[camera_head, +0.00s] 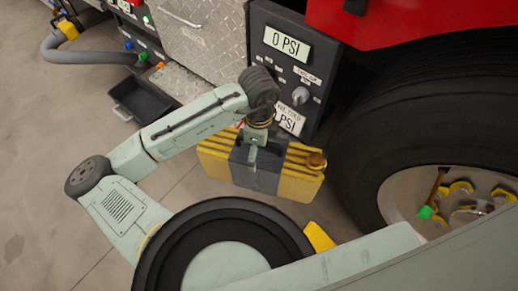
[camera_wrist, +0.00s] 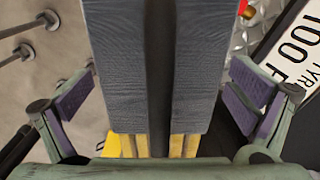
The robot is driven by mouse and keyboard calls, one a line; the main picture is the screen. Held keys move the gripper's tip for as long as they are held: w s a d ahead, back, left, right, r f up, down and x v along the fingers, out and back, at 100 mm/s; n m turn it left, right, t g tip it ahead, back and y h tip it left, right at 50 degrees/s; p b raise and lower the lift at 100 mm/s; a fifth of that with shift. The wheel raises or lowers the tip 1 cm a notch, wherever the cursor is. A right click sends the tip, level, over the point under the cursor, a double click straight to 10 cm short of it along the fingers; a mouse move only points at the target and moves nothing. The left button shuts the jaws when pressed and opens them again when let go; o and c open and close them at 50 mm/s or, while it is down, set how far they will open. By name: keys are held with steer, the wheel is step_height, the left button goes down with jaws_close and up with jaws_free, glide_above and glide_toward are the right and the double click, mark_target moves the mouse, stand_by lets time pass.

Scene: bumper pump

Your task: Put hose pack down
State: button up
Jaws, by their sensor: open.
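The hose pack is a yellow folded bundle (camera_head: 218,158) with a dark grey strap or sleeve around its middle. In the head view it is at the centre, at the end of my arm, in front of the grey gauge panel. My gripper (camera_head: 257,140) is right at the pack's top middle. In the wrist view the grey sleeve (camera_wrist: 190,70) fills the centre, with yellow hose below it. My gripper (camera_wrist: 165,105) shows there with its purple-padded fingers spread wide on either side of the sleeve, with gaps between. What supports the pack from below is hidden.
The gauge panel (camera_head: 268,75) with "0 PSI" labels stands behind the pack. A large tyre (camera_head: 350,150) is close on the right under the red body. A black open tray (camera_head: 140,98) lies at the left, near a grey hose (camera_head: 90,57). Floor at the far left is clear.

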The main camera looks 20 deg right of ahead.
step_height(320, 180, up, 10)
steer(key=shift+r, duration=0.2)
